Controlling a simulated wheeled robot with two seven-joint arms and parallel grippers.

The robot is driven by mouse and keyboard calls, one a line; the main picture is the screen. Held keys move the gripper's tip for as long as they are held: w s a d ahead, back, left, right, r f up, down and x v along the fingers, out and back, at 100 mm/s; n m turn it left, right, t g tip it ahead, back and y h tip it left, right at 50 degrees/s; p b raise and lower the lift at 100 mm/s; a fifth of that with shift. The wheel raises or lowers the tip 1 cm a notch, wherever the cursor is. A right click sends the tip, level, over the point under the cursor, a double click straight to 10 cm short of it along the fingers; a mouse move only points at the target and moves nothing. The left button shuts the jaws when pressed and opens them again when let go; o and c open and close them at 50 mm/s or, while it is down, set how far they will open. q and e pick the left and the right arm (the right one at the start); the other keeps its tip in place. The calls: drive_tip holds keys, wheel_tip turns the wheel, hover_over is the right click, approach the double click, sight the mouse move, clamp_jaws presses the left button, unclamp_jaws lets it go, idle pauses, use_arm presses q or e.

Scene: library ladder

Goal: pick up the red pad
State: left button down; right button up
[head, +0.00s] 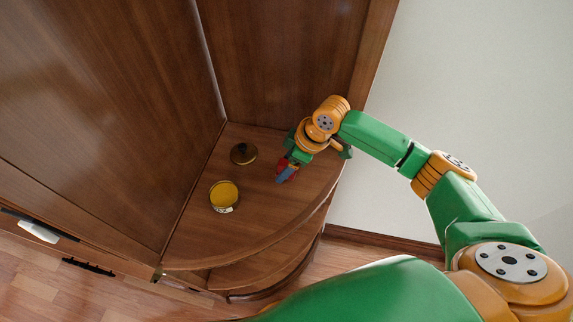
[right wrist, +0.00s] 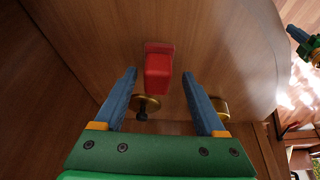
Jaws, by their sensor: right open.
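The red pad (right wrist: 158,66) is a small red block on the wooden corner shelf (right wrist: 225,45). In the right wrist view it shows between and just beyond the two blue fingertips of my right gripper (right wrist: 159,73). The gripper is open, with a gap on each side of the pad and no grip on it. In the head view my right gripper (head: 287,173) is low over the shelf, and only a bit of red shows by its fingers, the rest being hidden.
A round brass lid with a dark knob (head: 243,153) and an open yellow tin (head: 224,196) stand on the shelf, left of the gripper. Wooden panels (head: 285,60) rise behind and left. The shelf's curved front edge (head: 300,219) is open, with a lower shelf beneath.

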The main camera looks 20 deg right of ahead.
drive_tip(key=shift+w+f, duration=0.3)
drive_tip(key=shift+s+r, duration=0.1)
drive_tip(key=shift+s, duration=0.1)
drive_tip(key=c, duration=0.9)
clamp_jaws()
drive_tip(key=shift+w, duration=0.1)
